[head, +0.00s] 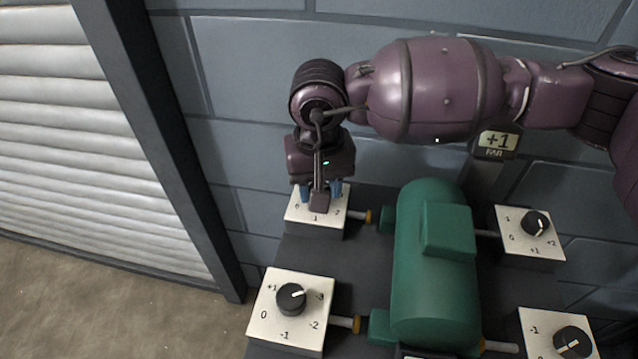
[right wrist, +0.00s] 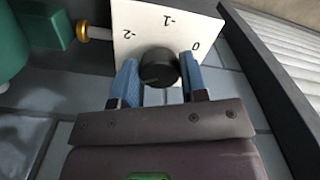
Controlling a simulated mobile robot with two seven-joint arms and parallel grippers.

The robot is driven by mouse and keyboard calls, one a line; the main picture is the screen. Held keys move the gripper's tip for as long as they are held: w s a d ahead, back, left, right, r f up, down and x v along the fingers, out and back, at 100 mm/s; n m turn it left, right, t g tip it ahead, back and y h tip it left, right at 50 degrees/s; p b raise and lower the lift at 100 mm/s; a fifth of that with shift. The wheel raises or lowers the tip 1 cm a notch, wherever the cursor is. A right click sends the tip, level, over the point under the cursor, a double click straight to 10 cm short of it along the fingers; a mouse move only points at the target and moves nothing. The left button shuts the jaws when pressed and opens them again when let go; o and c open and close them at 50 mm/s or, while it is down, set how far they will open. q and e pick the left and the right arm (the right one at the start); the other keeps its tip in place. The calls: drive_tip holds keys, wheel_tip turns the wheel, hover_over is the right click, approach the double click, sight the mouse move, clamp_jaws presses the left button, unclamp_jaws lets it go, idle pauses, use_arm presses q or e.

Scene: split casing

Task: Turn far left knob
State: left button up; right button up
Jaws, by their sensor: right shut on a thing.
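The far left knob is a dark round dial (right wrist: 158,66) on a white number plate (head: 328,228). In the right wrist view it sits between the blue fingertips of my right gripper (right wrist: 159,80), one on each side. In the head view my right gripper (head: 320,192) points down over this plate and hides the knob. The gripper is shut on the knob. The knob's pointer mark is not clear in either view. A sign reading "+1 FAR" (head: 497,143) stands behind the casing. My left gripper is not in view.
A green motor-like casing (head: 435,265) fills the middle. Other knobs stand at near left (head: 291,299), far right (head: 536,223) and near right (head: 572,343). A brick wall (head: 240,90) is close behind. A shutter (head: 60,100) and open floor (head: 120,295) lie to the left.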

drive_tip(key=o, duration=0.9)
drive_tip(key=shift+o, duration=0.2)
wheel_tip(320, 180, up, 11)
drive_tip(key=p, duration=0.1)
